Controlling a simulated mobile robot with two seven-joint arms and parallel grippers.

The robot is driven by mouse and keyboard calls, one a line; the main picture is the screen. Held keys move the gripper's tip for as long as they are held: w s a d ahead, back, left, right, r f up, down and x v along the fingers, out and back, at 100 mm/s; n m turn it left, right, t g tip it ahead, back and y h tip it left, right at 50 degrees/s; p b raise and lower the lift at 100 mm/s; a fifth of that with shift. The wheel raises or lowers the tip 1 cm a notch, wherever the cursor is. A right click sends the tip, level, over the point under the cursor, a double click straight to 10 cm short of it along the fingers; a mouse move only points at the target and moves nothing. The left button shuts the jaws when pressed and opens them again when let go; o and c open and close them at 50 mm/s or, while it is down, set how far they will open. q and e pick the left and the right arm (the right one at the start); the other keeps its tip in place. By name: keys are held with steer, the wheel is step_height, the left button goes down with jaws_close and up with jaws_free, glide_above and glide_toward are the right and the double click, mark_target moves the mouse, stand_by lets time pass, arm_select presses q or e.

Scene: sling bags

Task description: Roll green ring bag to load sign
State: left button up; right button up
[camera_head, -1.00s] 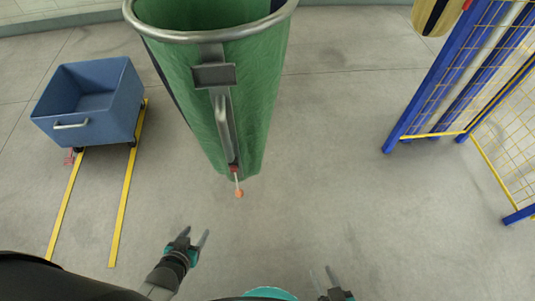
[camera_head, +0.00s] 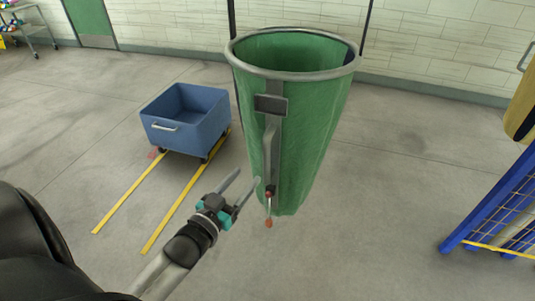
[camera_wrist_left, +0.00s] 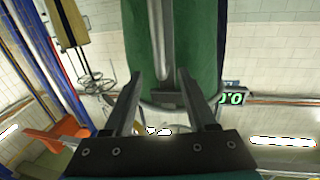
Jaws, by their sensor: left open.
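The green ring bag (camera_head: 311,130) hangs from a grey metal ring in the middle of the head view. A grey strap with a dark plate and a long handle (camera_head: 271,150) runs down its near side, with a small orange-red knob on a cord at its lower end. My left gripper (camera_head: 245,182) is open, just left of the handle's lower part. In the left wrist view the open jaws (camera_wrist_left: 168,85) point at the bag (camera_wrist_left: 203,40), with the grey handle (camera_wrist_left: 162,40) seen between them. Contact is not visible. My right gripper is out of view. No load sign is identifiable.
A blue wheeled bin (camera_head: 187,118) stands left of the bag at the far end of two yellow floor lines (camera_head: 183,205). A blue-framed yellow mesh fence (camera_head: 500,205) stands at the right. Grey floor is free between bag and fence.

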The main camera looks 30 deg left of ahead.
mark_target(264, 156)
arm_select(q)
steer(key=w, duration=1.1)
steer(key=shift+w+a, duration=0.15)
jaws_close()
stand_by(1.2)
